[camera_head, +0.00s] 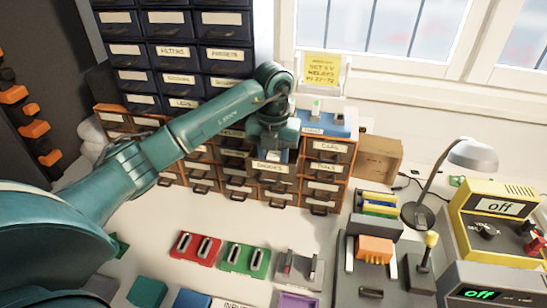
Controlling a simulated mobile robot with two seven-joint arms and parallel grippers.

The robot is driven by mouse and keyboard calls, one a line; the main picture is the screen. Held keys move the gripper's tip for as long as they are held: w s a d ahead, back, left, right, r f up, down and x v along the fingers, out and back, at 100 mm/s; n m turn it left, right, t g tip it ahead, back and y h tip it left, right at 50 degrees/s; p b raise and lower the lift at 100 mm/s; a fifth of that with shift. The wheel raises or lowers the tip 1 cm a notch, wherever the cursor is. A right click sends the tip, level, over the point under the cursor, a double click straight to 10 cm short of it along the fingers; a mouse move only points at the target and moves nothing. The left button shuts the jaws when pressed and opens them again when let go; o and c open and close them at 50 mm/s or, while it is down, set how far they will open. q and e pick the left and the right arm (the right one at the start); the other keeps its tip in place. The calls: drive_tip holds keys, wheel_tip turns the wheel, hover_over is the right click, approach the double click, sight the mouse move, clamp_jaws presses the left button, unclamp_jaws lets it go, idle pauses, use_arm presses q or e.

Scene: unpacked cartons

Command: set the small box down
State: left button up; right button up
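My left arm reaches in from the left, and its gripper (273,154) points down in front of the brown drawer unit (318,186). Its fingertips are small and partly lost against the drawers. A small pale blue patch shows at the fingertips; I cannot tell whether it is a held object or a drawer label. A plain brown cardboard box (380,160) stands on the table just right of the drawer unit, apart from the gripper. No other small box can be made out for certain. My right gripper is not in view.
A blue tray (327,124) sits on top of the drawer unit, below a yellow note (323,66). A grey lamp (472,156) and yellow meter (497,215) stand right. Red (195,248) and green (245,258) holders lie in front. White table between them and the drawers is clear.

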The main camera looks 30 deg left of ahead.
sight(273, 155)
use_arm(q)
drive_tip(key=shift+o, duration=1.3)
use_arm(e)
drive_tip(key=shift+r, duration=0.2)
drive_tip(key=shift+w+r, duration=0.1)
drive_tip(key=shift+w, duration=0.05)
use_arm(q)
drive_tip(key=shift+r, duration=0.15)
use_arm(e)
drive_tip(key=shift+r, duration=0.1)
use_arm(q)
wheel_tip(273, 155, up, 5)
drive_tip(key=shift+r+b, duration=0.15)
drive_tip(key=shift+b, duration=0.3)
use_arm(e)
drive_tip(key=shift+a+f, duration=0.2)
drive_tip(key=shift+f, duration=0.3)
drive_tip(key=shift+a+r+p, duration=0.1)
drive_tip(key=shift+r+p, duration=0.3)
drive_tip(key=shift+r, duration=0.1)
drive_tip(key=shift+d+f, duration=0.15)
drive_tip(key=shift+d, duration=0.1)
use_arm(q)
wheel_tip(273, 155, up, 7)
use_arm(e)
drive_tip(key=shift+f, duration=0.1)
